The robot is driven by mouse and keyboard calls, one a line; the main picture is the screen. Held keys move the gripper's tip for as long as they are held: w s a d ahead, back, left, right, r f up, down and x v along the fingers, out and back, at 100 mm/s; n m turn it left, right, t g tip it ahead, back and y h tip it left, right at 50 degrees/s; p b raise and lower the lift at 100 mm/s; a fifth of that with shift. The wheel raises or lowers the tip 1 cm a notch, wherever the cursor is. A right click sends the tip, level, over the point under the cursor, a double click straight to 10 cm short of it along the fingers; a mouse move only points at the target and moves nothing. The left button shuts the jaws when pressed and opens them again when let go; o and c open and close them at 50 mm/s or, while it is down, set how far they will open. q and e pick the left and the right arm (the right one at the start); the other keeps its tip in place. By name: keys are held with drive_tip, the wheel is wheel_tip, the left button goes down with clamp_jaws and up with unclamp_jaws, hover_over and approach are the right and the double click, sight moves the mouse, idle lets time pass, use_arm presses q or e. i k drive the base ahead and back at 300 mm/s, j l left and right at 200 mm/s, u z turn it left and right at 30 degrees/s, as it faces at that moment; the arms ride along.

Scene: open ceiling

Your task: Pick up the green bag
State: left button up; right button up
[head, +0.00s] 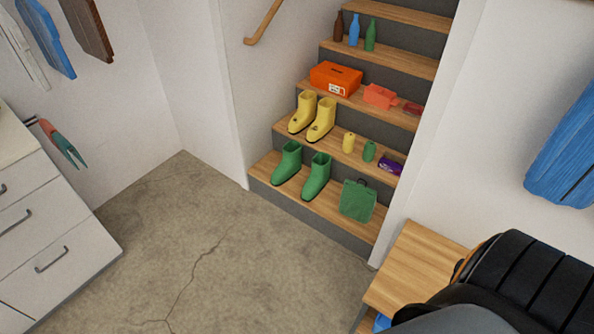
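The green bag (357,200) stands on the lowest wooden step of the staircase, at its right end. It is roughly square with a flap and a small dark handle on top. A pair of green boots (316,175) stands to its left on the same step.
Higher steps hold yellow boots (321,120), small bottles (369,151), a purple packet (390,166) and an orange box (336,78). A wooden bench (420,262) and a black object (525,278) are at right, white drawers (50,240) at left. The concrete floor (225,250) between is clear.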

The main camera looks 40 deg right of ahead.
sight(358, 202)
drive_tip(key=i+j+z, duration=0.15)
drive_tip(key=i, duration=0.3)
drive_tip(key=i+j+z, duration=0.15)
drive_tip(key=i, duration=0.3)
drive_tip(key=i+j+z, duration=0.15)
drive_tip(key=i, duration=0.3)
drive_tip(key=j, duration=0.1)
